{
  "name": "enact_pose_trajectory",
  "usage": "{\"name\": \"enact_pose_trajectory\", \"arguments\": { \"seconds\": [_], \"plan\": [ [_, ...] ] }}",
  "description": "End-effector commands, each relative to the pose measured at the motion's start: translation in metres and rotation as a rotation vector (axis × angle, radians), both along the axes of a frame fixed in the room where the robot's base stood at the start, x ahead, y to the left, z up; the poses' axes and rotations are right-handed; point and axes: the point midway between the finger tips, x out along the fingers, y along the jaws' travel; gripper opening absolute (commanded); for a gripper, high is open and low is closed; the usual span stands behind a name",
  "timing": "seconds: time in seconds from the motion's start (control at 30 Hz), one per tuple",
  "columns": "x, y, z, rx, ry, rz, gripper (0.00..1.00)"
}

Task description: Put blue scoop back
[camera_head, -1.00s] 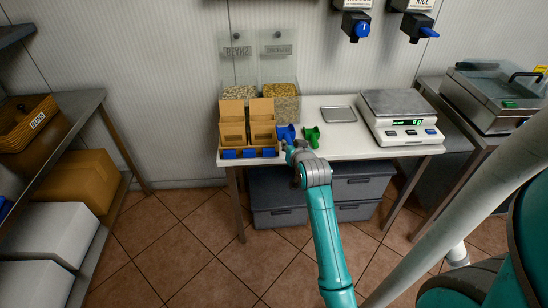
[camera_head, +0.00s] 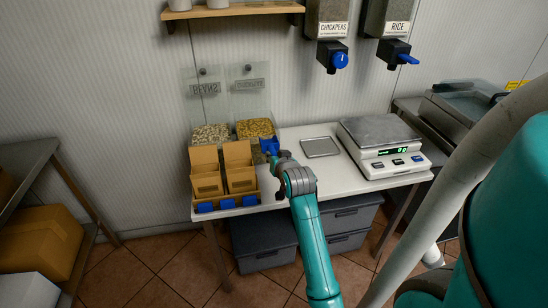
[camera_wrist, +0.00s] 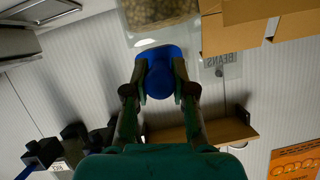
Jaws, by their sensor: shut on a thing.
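The blue scoop (camera_head: 269,146) is in my gripper (camera_head: 277,157), just right of the cardboard boxes and in front of the clear bins. In the wrist view the scoop (camera_wrist: 161,72) sits between the two fingertips (camera_wrist: 160,88), its rounded blue end towards the camera. My gripper is shut on it. The clear bin with chickpeas (camera_head: 255,128) is directly behind the scoop, and the bin with beans (camera_head: 209,134) is to its left. Both have raised clear lids. Whether the scoop touches a bin I cannot tell.
A flat metal tray (camera_head: 321,147) and a scale (camera_head: 381,146) are on the white table right of my gripper. Dispensers (camera_head: 332,52) and a shelf (camera_head: 232,10) hang above.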

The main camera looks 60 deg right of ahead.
Motion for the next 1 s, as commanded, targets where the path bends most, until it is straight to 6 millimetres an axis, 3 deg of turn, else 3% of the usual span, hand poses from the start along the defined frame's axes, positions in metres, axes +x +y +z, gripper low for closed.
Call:
{"name": "enact_pose_trajectory", "arguments": {
  "seconds": [1.0],
  "plan": [
    [0.000,0.000,-0.114,0.001,0.001,0.000,0.00]
  ]
}}
